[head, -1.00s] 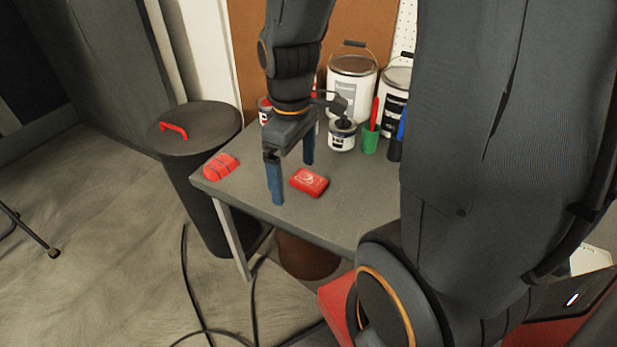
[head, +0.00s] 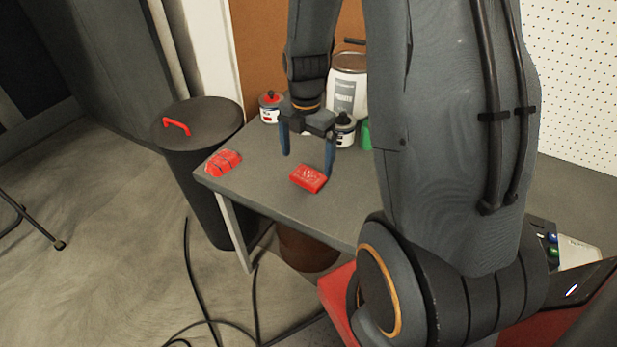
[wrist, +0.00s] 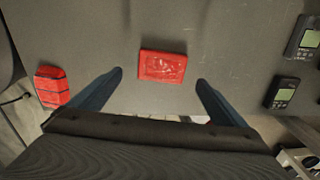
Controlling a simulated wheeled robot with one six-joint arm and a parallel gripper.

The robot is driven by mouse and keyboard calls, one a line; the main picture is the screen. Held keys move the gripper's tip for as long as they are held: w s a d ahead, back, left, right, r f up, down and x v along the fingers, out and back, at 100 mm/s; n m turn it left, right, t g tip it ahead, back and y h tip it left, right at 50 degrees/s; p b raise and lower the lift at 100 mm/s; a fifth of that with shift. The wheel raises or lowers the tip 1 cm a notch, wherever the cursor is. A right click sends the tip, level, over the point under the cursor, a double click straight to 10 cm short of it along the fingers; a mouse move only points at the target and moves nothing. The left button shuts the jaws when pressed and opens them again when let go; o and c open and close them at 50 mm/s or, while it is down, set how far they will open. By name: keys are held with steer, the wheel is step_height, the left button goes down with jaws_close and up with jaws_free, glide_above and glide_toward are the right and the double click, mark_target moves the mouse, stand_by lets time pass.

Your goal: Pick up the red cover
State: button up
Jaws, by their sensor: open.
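Two red pieces lie apart on the grey table (head: 262,188); which one is the cover is not certain. One is a flat red block with a pale raised marking (head: 308,178), also near the middle of the wrist view (wrist: 163,66). The other is a red piece with dark lines (head: 224,162), near the table's left corner, and at the left of the wrist view (wrist: 51,86). My gripper (head: 308,162) is open and empty, pointing down above the marked block. In the wrist view the block shows between and just beyond the fingertips, not touched.
A small tin with a red lid (head: 270,107), a dark-lidded tin (head: 345,130), a paint can (head: 348,88) and a green cup (head: 366,132) stand behind. Dark handheld devices (wrist: 281,93) lie at the right in the wrist view. A black bin (head: 200,135) stands left of the table.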

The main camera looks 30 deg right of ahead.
mark_target(308, 175)
steer(key=shift+d+f+p, duration=0.15)
steer(key=shift+f+p, duration=0.1)
steer(key=shift+f, duration=1.3)
steer(key=shift+d+f+p, duration=0.1)
steer(key=shift+f+p, duration=0.15)
steer(key=shift+f, duration=1.25)
steer(key=shift+c, duration=0.4)
steer(key=c, duration=1.3)
steer(key=shift+o, duration=0.2)
steer(key=shift+r, duration=0.1)
